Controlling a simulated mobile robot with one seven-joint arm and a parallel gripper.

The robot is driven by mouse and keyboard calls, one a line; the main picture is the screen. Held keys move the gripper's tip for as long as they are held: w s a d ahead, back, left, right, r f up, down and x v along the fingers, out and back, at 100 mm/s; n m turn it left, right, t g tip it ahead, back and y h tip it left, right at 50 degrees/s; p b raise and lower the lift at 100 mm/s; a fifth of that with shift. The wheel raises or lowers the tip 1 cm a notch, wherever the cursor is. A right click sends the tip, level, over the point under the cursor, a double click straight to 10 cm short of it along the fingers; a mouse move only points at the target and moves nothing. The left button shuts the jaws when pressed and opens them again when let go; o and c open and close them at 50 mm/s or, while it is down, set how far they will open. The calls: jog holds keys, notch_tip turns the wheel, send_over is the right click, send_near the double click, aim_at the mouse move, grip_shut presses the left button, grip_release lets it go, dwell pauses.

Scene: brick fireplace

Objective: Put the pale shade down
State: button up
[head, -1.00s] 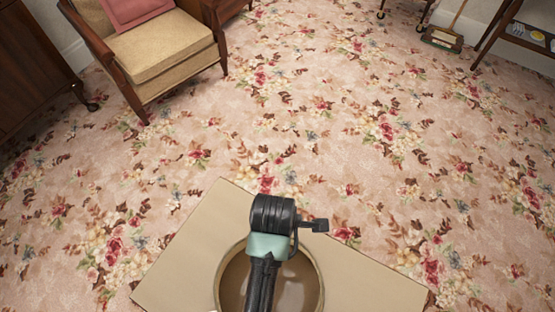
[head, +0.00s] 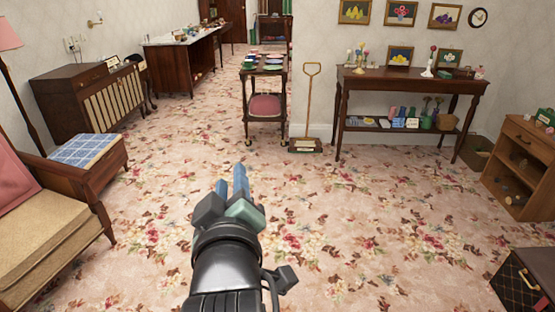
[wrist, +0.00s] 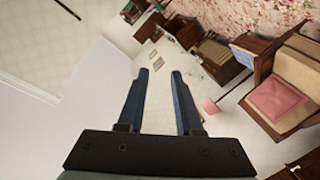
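My gripper (head: 231,178) points forward over the carpet in the head view, with its blue fingers overlapping. In the wrist view its two fingers (wrist: 160,73) stand apart with nothing between them, so it is open and empty. A pink lampshade (head: 9,36) on a dark floor-lamp pole is cut by the left edge of the head view; it also shows in the wrist view (wrist: 211,107), beyond the right finger. I cannot tell whether this is the pale shade. No other shade is clear in either view. The gripper is well apart from the lamp.
An armchair (head: 50,225) and a blue checked stool (head: 89,151) stand at left. A trolley (head: 264,71) with dishes, a long-handled dustpan (head: 306,146) and a narrow side table (head: 410,83) stand ahead. A shelf unit (head: 522,165) and a dark case (head: 527,283) are at right. The middle carpet is free.

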jog(key=s+d+r+m+t, duration=0.2)
jog(key=s+r+m+t, duration=0.1)
jog(key=r, duration=0.6)
jog(key=s+d+r+m+t+h, duration=0.1)
jog(key=s+d+r+m+t, duration=0.1)
jog(key=s+r, duration=0.4)
jog(key=s+d+r+m+t+h, duration=0.1)
jog(key=s+d+r+m+t, duration=0.2)
jog(key=r, duration=1.1)
jog(key=s+m+t, duration=0.1)
jog(key=t, duration=0.2)
jog(key=shift+s+r+m, duration=0.15)
jog(key=shift+s+m, duration=0.1)
jog(key=shift+m, duration=0.05)
notch_tip(320, 180, up, 12)
jog(key=p, duration=1.2)
jog(key=shift+a+r, duration=0.1)
